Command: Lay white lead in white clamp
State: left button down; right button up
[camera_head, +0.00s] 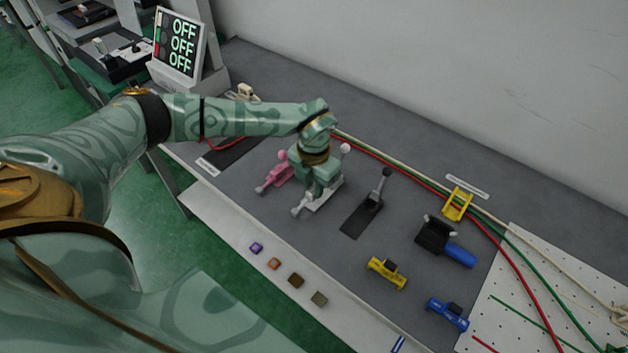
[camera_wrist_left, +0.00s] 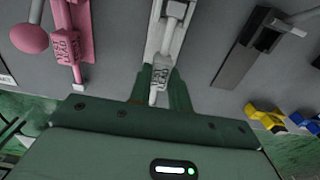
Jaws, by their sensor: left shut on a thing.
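The white clamp (camera_head: 324,195) is fixed on the grey bench, with a white ball knob behind it. My left gripper (camera_head: 314,185) is over it, pointing down. In the left wrist view, my left gripper's fingers (camera_wrist_left: 158,92) are shut around a white block with raised lettering (camera_wrist_left: 161,72), which looks like part of the white clamp (camera_wrist_left: 168,30). The fingers hide its sides. A cream-white lead (camera_head: 530,246) runs along the back of the bench with other cables; where its end lies is unclear. My right gripper is not in view.
A pink clamp (camera_head: 275,178) stands close left of the white one, and a black lever (camera_head: 375,197) stands to the right. Farther right are a yellow fixture (camera_head: 386,273), a blue fixture (camera_head: 447,313) and a yellow bracket (camera_head: 457,204). A screen reading OFF (camera_head: 180,43) stands at back left.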

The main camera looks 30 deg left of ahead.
pick_arm(q)
jog(key=shift+f, duration=0.3)
jog(key=shift+f, duration=0.4)
dwell(0.3)
jog(key=c, duration=0.7)
grip_release()
jog(key=shift+c, duration=0.2)
notch_tip(320, 180, up, 7)
jog(key=p, duration=0.6)
jog(key=shift+r, duration=0.1)
